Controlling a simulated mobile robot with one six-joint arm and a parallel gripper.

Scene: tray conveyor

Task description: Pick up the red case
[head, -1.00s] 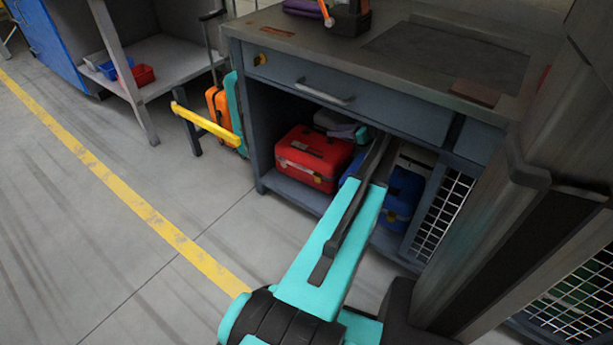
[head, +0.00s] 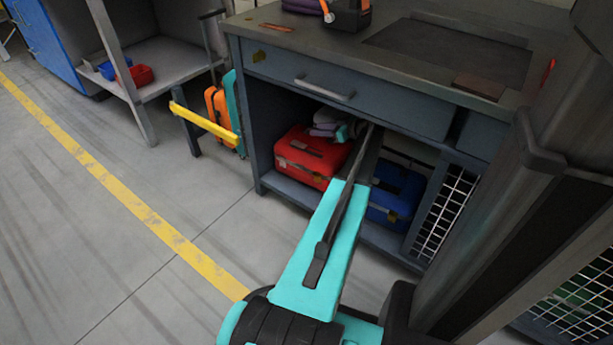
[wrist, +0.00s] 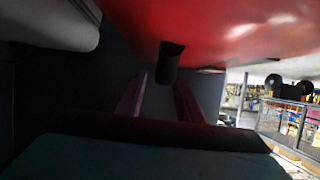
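The red case (head: 313,156) lies on the lower shelf inside the workbench's open bay, at its left side. In the wrist view its red surface (wrist: 230,25) fills the top, close above my gripper. My gripper (wrist: 161,80) shows two fingers apart with nothing visibly held between them. A dark piece (wrist: 171,62) shows just beyond the fingertips; I cannot tell what it is. In the head view my arm reaches into the bay right of the red case, and the fingertips cannot be made out there.
A blue case (head: 398,190) sits right of my arm in the same bay. The workbench drawer (head: 345,88) hangs above the bay. An orange case (head: 216,110) and yellow bar (head: 205,122) stand left. The floor in front is clear.

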